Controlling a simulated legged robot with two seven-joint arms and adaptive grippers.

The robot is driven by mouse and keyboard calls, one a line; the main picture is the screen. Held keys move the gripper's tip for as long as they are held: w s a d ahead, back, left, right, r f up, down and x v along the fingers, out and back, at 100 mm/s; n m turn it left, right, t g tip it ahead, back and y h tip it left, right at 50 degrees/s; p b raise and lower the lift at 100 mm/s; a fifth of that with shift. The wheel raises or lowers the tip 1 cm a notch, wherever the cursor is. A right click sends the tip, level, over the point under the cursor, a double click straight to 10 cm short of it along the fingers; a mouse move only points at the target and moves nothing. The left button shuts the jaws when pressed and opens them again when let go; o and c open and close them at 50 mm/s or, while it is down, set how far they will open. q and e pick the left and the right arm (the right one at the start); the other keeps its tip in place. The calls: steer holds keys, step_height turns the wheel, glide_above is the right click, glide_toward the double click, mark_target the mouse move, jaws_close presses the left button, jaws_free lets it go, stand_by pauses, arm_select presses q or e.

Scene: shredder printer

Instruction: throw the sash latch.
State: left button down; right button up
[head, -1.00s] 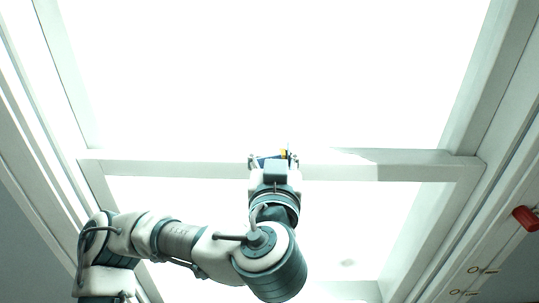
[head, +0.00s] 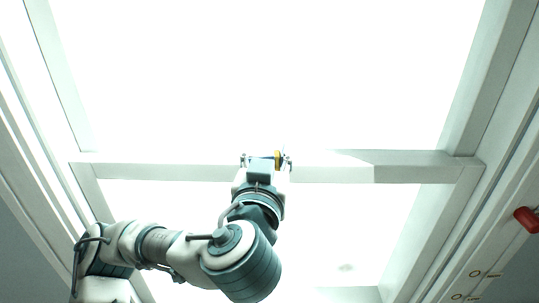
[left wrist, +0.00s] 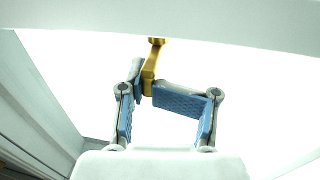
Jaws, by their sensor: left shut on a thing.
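The sash latch is a small gold lever (left wrist: 152,66) under the pale sash rail in the left wrist view. Its top meets the rail and its lower end sits between my fingertips. In the head view a yellow bit of the latch (head: 278,159) shows at the middle of the white rail (head: 340,168). My left gripper (head: 267,161) reaches up to the rail from below. In the left wrist view the blue-padded fingers of my left gripper (left wrist: 148,90) are shut on the latch, the right finger bent across toward the left one. My right gripper is not in view.
Bright glass panes fill the space above and below the rail. White frame posts stand at the left and right (head: 475,80). A red object (head: 527,219) is on the right side. Small brass-coloured fittings (head: 474,273) show at lower right.

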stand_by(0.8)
arm_select(q)
steer(key=c, duration=1.2)
jaws_free()
steer(key=shift+s+r, duration=0.1)
steer(key=shift+s, duration=0.05)
steer(key=shift+s, duration=0.1)
steer(key=s+a, duration=0.1)
steer(key=s, duration=1)
steer(key=shift+s+a, duration=0.3)
steer(key=shift+a, duration=0.1)
